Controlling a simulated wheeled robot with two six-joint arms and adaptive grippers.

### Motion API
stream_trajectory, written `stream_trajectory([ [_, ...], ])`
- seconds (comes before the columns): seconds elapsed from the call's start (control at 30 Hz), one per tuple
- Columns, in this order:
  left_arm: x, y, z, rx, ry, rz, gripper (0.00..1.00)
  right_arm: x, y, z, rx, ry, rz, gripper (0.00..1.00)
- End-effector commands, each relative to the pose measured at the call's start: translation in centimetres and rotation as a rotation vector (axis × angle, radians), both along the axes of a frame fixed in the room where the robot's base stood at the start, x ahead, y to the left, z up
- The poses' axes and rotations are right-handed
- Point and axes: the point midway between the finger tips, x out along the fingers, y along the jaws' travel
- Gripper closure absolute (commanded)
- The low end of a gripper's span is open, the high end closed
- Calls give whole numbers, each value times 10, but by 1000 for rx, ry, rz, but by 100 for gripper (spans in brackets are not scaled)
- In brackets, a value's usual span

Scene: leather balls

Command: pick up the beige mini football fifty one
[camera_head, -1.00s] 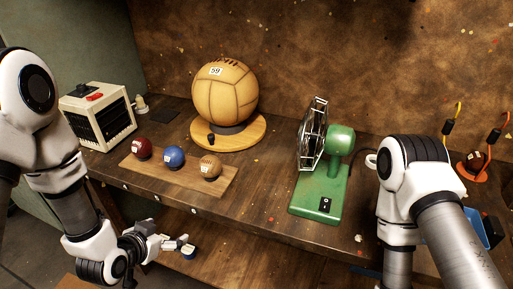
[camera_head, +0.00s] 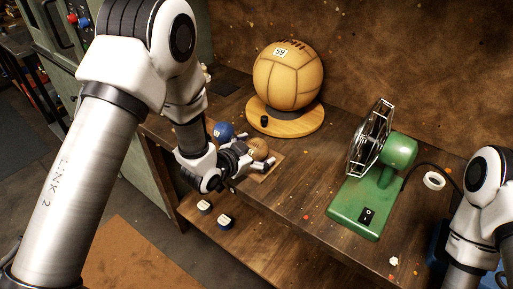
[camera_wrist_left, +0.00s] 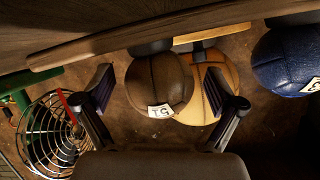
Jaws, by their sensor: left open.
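The beige mini football (camera_head: 259,147) sits on the small wooden board at the front of the workbench. In the left wrist view the same ball (camera_wrist_left: 158,82) looks brown, with a white number label that reads upside down as 51. My left gripper (camera_head: 257,152) is open and close in front of it. The ball shows between the two spread fingers (camera_wrist_left: 158,92) in the wrist view; I cannot tell whether either touches it. My right arm shows at the right edge, but its gripper is out of view.
A blue mini ball (camera_head: 224,131) is beside the beige one. A large tan ball marked 59 (camera_head: 288,78) stands on a round wooden base (camera_head: 285,123) behind. A green fan (camera_head: 356,207) stands to the right. Bare bench lies between the board and the fan.

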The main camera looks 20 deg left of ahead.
Motion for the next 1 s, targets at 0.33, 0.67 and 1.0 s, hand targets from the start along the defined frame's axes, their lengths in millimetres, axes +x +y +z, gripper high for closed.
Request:
stream_trajectory([
  [0.33,0,0,0,0,0,0,73,0,0,0,0,0,0,60],
  [0.67,0,0,7,0,-2,-1,73,0,0,-1,0,0,0,60],
  [1.0,-24,0,35,1,3,0,73,0,0,-11,0,0,0,60],
])
